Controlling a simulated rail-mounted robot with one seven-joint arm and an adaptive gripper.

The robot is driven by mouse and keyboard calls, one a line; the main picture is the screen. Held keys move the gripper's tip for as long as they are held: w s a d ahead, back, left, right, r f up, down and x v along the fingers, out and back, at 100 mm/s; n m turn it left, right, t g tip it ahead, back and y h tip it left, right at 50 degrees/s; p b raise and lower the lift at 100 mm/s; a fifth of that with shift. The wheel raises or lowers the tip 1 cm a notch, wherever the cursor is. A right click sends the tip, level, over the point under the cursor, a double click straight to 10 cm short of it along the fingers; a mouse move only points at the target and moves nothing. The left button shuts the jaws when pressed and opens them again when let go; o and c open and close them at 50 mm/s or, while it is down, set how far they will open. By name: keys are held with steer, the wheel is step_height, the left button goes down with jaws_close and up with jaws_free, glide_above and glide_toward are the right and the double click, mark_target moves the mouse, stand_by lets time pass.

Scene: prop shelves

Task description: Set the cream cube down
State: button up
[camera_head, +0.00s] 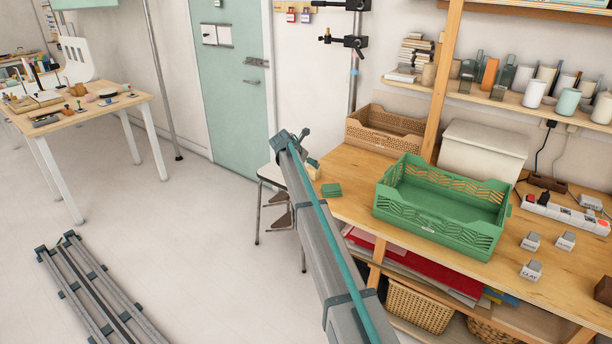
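My arm rises from the bottom middle as a long grey beam with a teal strip. Small dark teal parts at its far end look like my gripper (311,163), above the left end of the wooden workbench (345,165). A small pale cream patch (313,172) shows just below these parts. It may be the cream cube, but it is too small and partly hidden to be sure. I cannot tell whether the fingers are open or closed on it, or whether it touches the bench.
A green crate (440,226) stands on the bench, with a small green block (331,190) to its left. Several pale labelled cubes, one marked CLAY (531,270), lie right of the crate. A brown crate (385,134) and white bin (482,150) stand behind. A stool (268,175) is left.

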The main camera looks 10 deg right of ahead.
steer(key=p+x, duration=0.1)
steer(key=x, duration=0.8)
steer(key=shift+d+f+p, duration=0.1)
steer(key=shift+f+p, duration=0.05)
steer(key=shift+p, duration=0.15)
steer(key=shift+s, duration=0.1)
steer(key=shift+c, duration=0.3)
steer(key=c, duration=1.3)
steer(key=shift+r, duration=0.2)
